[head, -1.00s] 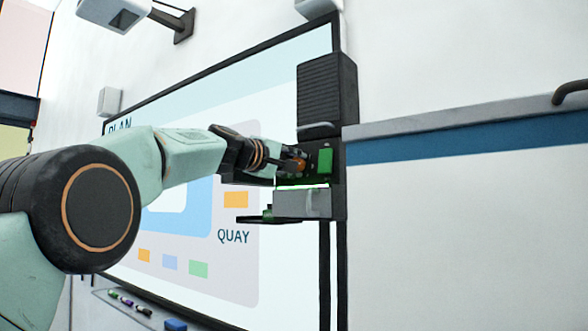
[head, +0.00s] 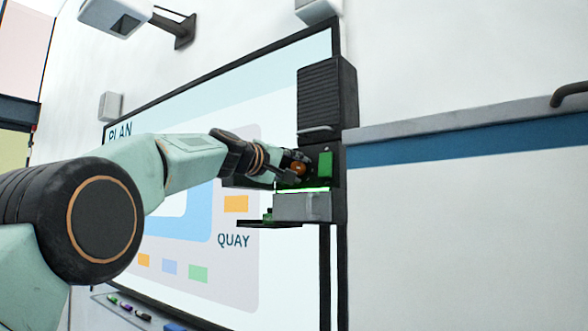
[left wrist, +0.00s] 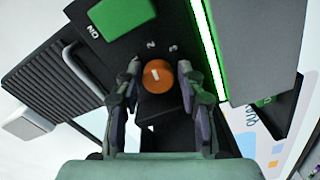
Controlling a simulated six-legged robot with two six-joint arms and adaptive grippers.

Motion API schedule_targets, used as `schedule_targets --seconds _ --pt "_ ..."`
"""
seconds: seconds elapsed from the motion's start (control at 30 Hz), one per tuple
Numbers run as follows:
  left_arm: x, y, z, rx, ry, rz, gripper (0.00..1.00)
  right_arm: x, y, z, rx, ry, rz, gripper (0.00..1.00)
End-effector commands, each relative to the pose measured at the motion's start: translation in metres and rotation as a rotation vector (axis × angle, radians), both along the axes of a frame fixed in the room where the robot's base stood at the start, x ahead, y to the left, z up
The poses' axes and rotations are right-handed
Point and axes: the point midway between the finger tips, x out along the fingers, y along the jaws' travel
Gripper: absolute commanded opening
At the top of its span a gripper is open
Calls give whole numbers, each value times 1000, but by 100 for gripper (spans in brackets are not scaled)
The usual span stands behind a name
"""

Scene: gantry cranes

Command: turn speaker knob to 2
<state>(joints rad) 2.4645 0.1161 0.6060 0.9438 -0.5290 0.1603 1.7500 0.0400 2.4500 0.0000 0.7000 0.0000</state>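The orange speaker knob (head: 298,168) is on the dark panel of the speaker unit. In the left wrist view the knob (left wrist: 158,77) is round, with a short white mark on its face pointing roughly toward the printed 2 (left wrist: 151,44). A printed 3 (left wrist: 173,48) is beside it. My left gripper (head: 289,172) is at the knob. In the left wrist view its two fingers stand open on either side of the knob, with a small gap visible on each side. Any contact deeper down is hidden. My right gripper is not in view.
A green button (left wrist: 122,16) with "ON" printed by it is near the knob. A lit green strip (left wrist: 208,48) and a grey box (head: 303,207) lie below. The ribbed black speaker (head: 326,92) is above. A whiteboard (head: 240,280) is behind, and a white cabinet (head: 470,230) is at right.

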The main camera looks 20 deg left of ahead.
Motion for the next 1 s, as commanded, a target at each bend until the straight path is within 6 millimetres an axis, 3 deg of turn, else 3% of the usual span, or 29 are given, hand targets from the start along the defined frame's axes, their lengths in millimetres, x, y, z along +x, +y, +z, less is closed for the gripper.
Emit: schedule_targets --seconds 0.13,0.53,1.0 --pt "0 0 1 -1 -2 1 54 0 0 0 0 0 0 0" --pt "-3 2 3 -2 -4 2 54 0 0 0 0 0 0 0" --pt "-40 16 4 -4 -4 2 54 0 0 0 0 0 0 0"
